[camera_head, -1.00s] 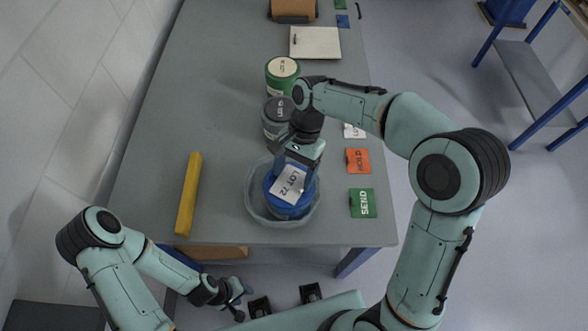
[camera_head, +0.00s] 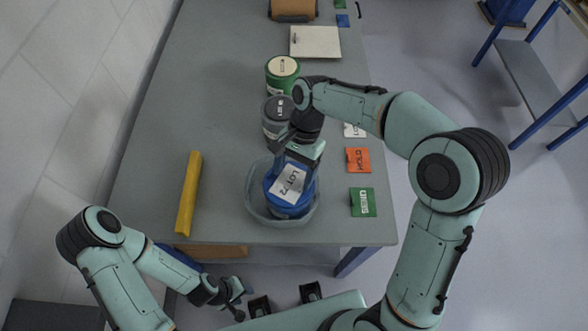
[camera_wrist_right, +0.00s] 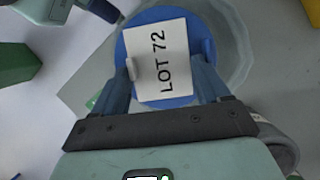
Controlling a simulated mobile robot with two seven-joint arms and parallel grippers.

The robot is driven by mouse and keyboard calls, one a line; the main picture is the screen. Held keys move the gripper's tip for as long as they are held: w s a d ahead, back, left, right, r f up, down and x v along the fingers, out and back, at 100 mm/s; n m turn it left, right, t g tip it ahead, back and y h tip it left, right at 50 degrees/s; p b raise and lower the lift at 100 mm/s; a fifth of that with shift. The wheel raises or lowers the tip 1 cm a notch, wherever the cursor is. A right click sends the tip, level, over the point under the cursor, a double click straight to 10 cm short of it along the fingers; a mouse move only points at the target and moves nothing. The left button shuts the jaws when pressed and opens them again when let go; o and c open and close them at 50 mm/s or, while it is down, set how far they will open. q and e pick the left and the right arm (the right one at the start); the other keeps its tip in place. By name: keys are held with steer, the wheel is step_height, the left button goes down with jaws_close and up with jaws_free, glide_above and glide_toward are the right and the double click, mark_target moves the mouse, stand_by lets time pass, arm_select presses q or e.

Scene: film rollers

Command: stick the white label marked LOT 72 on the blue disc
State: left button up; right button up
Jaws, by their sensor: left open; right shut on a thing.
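The white label marked LOT 72 (camera_head: 290,185) is over the blue disc (camera_head: 287,207), the top of a blue roller in a clear tray or bag (camera_head: 256,205). My right gripper (camera_head: 296,165) is shut on the label's edge. In the right wrist view the label (camera_wrist_right: 162,60) lies across the blue disc (camera_wrist_right: 203,45), between the fingers of the right gripper (camera_wrist_right: 165,80). Whether the label touches the disc is hard to tell. My left gripper (camera_head: 236,295) is open and empty, low in front of the table.
A yellow bar (camera_head: 188,193) lies left of the blue roller. A grey roller (camera_head: 276,117) and a green one (camera_head: 282,76) stand behind it. Orange HOLD (camera_head: 358,160) and green SEND (camera_head: 362,202) cards lie along the table's right edge. The table's left middle is clear.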

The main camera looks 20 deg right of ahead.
steer(key=shift+f, duration=0.1)
steer(key=o, duration=0.8)
arm_select(q)
steer(key=shift+r, duration=0.1)
arm_select(e)
steer(key=shift+r+p, duration=1.05)
steer(key=shift+r, duration=0.6)
arm_select(q)
steer(key=w+r+p, duration=0.2)
steer(key=w+r, duration=0.2)
steer(key=r, duration=0.1)
steer(key=shift+w+r+t, duration=0.15)
steer(key=shift+w+t, duration=0.15)
steer(key=shift+w, duration=0.1)
arm_select(e)
step_height(320, 180, up, 4)
steer(key=shift+w+f, duration=0.1)
